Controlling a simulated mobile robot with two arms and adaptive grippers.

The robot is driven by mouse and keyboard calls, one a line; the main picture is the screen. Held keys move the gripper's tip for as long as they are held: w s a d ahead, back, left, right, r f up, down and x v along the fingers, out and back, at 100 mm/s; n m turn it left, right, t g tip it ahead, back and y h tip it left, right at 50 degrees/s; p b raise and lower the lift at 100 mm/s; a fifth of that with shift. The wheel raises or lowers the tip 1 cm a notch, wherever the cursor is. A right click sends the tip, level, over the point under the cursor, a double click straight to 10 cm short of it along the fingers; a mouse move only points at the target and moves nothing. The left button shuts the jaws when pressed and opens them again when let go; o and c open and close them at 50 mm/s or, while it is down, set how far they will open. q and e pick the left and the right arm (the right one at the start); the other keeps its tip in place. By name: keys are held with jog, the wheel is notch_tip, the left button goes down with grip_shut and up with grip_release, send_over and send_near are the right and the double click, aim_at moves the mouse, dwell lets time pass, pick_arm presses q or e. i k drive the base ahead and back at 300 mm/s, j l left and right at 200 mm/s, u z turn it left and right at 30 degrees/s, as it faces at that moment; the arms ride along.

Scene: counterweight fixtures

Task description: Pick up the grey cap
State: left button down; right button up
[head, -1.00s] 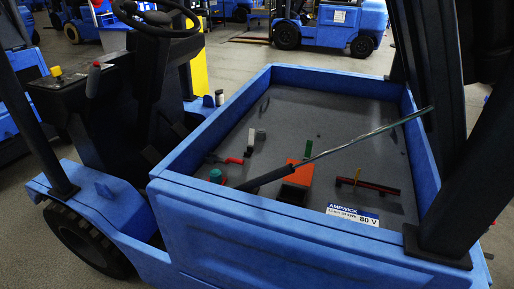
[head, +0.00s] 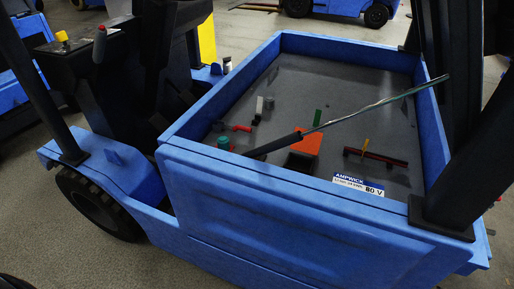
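I see no part labelled as the grey cap. A small grey cylinder (head: 269,103) stands in the blue truck's open bay, beside a pale upright block (head: 259,105). Another small greyish round piece (head: 215,69) sits outside the bay's left rim, next to a small dark cylinder with a pale top (head: 227,64). I cannot tell which of the grey pieces is the cap. Neither of my grippers shows in the head view.
The blue bay wall (head: 300,205) surrounds the parts. A long rod (head: 375,104) slants across the bay and over its right rim. An orange block (head: 308,143), a teal-topped piece (head: 223,143), a red-handled piece (head: 241,128) and a dark red bar (head: 375,157) lie inside.

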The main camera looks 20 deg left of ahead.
aim_at(269, 101)
jog(key=j+z, duration=1)
jog(key=k+j+z, duration=0.25)
jog(key=j+z, duration=0.25)
jog(key=j, duration=0.1)
